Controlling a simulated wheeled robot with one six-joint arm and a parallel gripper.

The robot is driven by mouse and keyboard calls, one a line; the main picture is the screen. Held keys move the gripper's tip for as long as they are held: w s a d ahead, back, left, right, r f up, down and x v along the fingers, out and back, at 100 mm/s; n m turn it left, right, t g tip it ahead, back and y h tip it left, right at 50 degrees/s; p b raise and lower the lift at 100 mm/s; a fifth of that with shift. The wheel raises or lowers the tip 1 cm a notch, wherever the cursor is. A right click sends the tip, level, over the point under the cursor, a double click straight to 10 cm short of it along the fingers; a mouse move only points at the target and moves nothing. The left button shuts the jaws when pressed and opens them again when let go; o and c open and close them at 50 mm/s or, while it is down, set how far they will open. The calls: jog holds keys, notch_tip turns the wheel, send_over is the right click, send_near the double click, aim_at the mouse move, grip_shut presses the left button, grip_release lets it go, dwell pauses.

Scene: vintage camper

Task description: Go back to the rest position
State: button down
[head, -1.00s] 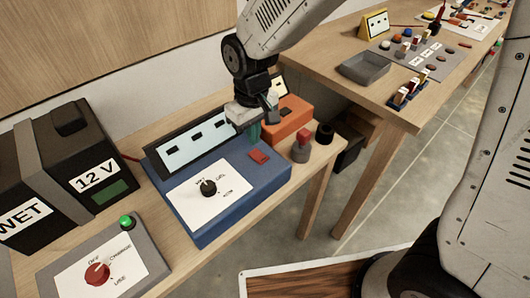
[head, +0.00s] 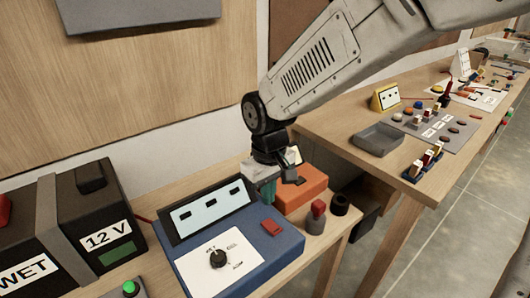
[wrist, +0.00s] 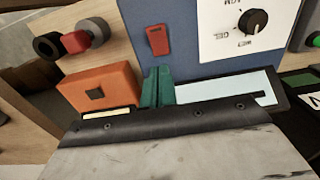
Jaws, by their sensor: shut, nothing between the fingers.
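My gripper (head: 268,190) hangs from my arm above the back right of the blue meter box, its green fingers together and empty. In the wrist view the shut fingers (wrist: 157,88) show between the orange box and the meter's screen. The blue meter box (head: 262,250) has a display, a red switch (head: 272,228) and a black dial (head: 218,258) on a white plate. The orange box (head: 303,190) is just right of my gripper. I cannot tell whether the fingertips touch anything.
A black 12 V battery (head: 70,225) stands at the left. A red-topped grey knob (head: 317,215) and a black ring (head: 340,204) sit near the bench's right end. A second table (head: 320,125) at the right holds a grey tray (head: 377,139) and several small parts. Air above the bench is open.

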jog(key=shift+s+d, duration=0.1)
jog(key=shift+s, duration=0.15)
jog(key=s+d+r+m, duration=0.2)
jog(key=s+d+r, duration=0.2)
jog(key=s+d, duration=0.2)
jog(key=s+d+r+m+t, duration=0.1)
jog(key=s+d+r+m, duration=0.1)
jog(key=s+d+r, duration=0.2)
jog(key=s+d+r+m, duration=0.2)
jog(key=s+d+r, duration=0.2)
jog(key=s+d, duration=0.5)
jog(key=d, duration=0.3)
jog(key=shift+m, duration=0.4)
